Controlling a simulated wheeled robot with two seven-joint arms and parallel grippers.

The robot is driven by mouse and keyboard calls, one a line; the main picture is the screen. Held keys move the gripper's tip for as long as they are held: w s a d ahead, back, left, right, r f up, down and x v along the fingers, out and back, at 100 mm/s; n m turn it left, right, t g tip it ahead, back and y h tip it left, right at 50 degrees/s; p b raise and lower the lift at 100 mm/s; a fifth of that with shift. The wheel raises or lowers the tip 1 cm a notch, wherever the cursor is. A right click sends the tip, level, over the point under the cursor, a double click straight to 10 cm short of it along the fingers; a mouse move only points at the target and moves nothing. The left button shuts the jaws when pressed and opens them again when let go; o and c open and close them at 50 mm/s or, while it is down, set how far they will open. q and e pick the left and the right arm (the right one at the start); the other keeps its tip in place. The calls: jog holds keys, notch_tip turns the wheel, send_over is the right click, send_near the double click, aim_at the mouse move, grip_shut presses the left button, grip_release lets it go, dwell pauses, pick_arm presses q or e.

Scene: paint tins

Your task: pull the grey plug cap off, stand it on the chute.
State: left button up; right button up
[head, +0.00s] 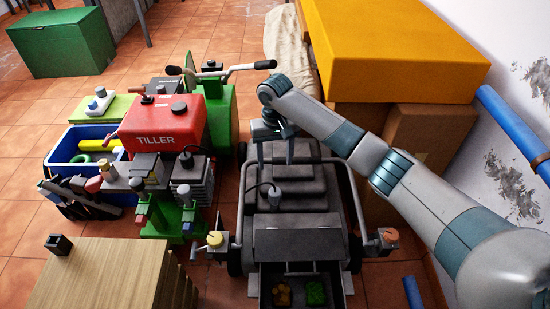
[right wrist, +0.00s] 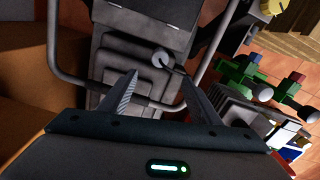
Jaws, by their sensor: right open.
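A grey plug cap (head: 274,194) with a dark cable sits on the stepped dark grey engine block of the middle machine. It also shows in the right wrist view (right wrist: 162,58), just beyond my fingertips. The dark sloped panel I take for the chute (head: 300,243) is at that machine's near end, above an open bin. My right gripper (head: 274,160) is open and empty above the engine block, behind the cap in the head view. Its two fingers also show in the right wrist view (right wrist: 158,76), apart, with the cap roughly between their lines. My left gripper is out of view.
A red tiller (head: 163,125) and other small engines stand left, with a blue crate (head: 65,150). A metal frame (head: 352,190) flanks the middle machine. A yellow box (head: 395,45) and cardboard box (head: 430,135) stand right. A wooden block (head: 105,275) is near left.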

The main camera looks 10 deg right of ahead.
aim_at(275, 192)
notch_tip(275, 192, down, 16)
jog(key=b, duration=0.3)
jog(key=shift+f, duration=0.3)
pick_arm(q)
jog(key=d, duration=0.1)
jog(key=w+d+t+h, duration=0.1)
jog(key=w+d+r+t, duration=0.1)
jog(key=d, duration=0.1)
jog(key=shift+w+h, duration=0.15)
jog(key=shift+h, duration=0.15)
pick_arm(e)
jog(key=shift+f, duration=0.35)
jog(key=c, duration=1.3)
jog(key=shift+o, duration=0.2)
jog(key=shift+r, duration=0.1)
